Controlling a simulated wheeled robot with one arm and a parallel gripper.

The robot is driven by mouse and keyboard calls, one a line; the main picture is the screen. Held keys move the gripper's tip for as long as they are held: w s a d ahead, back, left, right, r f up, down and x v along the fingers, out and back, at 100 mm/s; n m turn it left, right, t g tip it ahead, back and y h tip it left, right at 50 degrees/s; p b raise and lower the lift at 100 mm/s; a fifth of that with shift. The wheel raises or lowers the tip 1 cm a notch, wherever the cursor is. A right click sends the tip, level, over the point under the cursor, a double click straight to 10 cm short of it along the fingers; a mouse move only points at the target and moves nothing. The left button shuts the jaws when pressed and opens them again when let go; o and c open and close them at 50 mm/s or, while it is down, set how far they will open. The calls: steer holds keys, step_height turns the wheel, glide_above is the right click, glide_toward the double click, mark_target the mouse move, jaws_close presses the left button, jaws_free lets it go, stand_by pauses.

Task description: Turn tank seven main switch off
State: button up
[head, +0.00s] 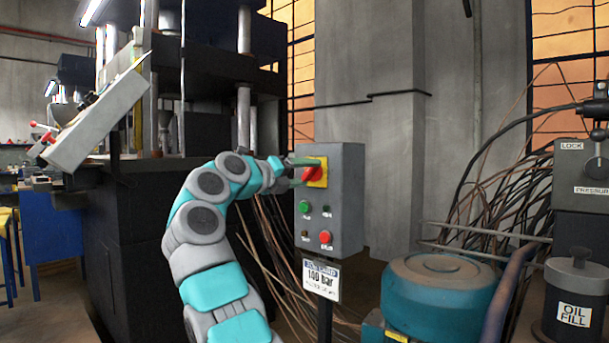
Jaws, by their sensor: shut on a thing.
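A grey control box (346,200) stands on a post in the middle of the head view. A red rotary switch (311,173) on a yellow plate (323,166) is at the top of its front face. My gripper (303,171) comes in from the left and is shut on the red switch knob. The fingers partly cover the knob, and its exact angle is hard to tell. Below it on the box are a green button (305,207) and a red button (325,237). The small labels there are too blurred to read.
A teal round tank or motor (440,290) and a black oil fill canister (578,300) stand to the right, with many loose cables behind. A large dark press (130,230) stands to the left.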

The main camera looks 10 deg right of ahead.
steer(key=shift+r+n, duration=0.15)
steer(key=shift+n, duration=0.15)
steer(key=shift+a+n, duration=0.15)
steer(key=shift+n, duration=0.15)
steer(key=shift+n+p, duration=0.3)
steer(key=shift+n, duration=0.4)
stand_by(0.4)
steer(key=shift+n+p, duration=0.35)
steer(key=shift+n, duration=0.15)
steer(key=n+p, duration=0.1)
steer(key=p, duration=0.1)
steer(key=shift+r+n+p, duration=0.15)
steer(key=shift+n+p, duration=0.15)
steer(key=shift+n, duration=0.1)
steer(key=n+p, duration=0.2)
steer(key=p, duration=0.1)
steer(key=shift+f+n+p, duration=0.2)
steer(key=shift+n+p, duration=0.25)
steer(key=shift+n, duration=0.05)
steer(key=shift+f, duration=0.15)
